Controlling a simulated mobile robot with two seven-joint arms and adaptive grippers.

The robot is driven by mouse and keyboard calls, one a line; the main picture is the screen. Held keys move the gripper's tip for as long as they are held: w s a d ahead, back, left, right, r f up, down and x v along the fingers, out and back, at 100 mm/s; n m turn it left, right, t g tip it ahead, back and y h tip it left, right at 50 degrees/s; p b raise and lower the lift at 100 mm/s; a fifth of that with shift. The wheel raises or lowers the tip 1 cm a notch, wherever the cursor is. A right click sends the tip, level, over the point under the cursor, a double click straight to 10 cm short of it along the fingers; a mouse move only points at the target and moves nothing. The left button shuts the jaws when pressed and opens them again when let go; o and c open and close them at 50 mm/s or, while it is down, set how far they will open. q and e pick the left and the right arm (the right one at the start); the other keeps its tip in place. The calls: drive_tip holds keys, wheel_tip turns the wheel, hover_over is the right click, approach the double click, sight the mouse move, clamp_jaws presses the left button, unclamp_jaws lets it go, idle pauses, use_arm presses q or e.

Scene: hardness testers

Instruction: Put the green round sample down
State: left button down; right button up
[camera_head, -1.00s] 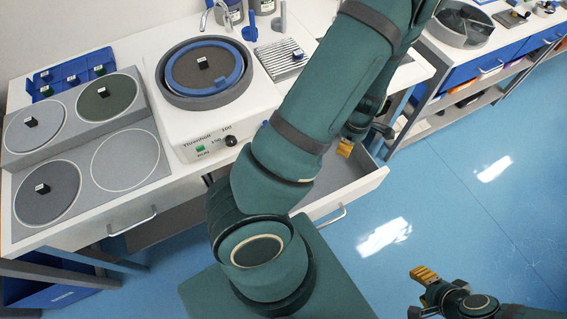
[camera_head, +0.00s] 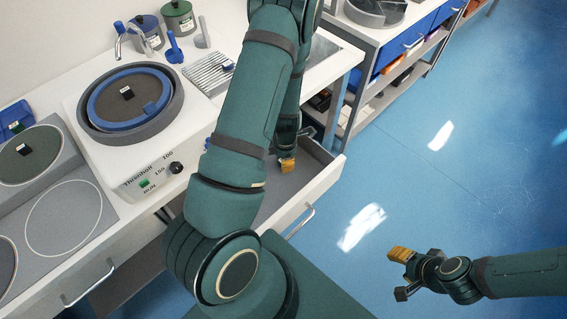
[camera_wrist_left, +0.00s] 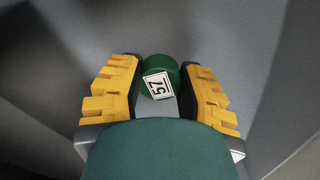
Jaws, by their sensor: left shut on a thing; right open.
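The green round sample (camera_wrist_left: 160,72) carries a white label reading 57. In the left wrist view it sits between the two yellow-padded fingers of my left gripper (camera_wrist_left: 162,88), which is shut on it. In the head view my left gripper (camera_head: 287,163) is inside the open grey drawer (camera_head: 262,207), and the sample is hidden there. Grey surfaces surround the sample in the wrist view; I cannot tell whether it touches the drawer floor. My right gripper (camera_head: 400,274) is open and empty over the blue floor at the lower right.
A grinding machine (camera_head: 140,135) with a blue-ringed disc and a dark sample stands left on the white bench. Grey round plates (camera_head: 62,222) lie further left. The floor (camera_head: 450,190) at right is clear.

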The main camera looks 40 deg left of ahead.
use_arm(q)
drive_tip(key=shift+f, duration=0.8)
drive_tip(key=shift+r, duration=0.1)
drive_tip(key=c, duration=0.7)
unclamp_jaws()
drive_tip(key=shift+o, duration=0.2)
wheel_tip(320, 180, up, 12)
drive_tip(key=p, duration=0.4)
drive_tip(key=shift+w, duration=0.15)
drive_tip(key=shift+d, duration=0.1)
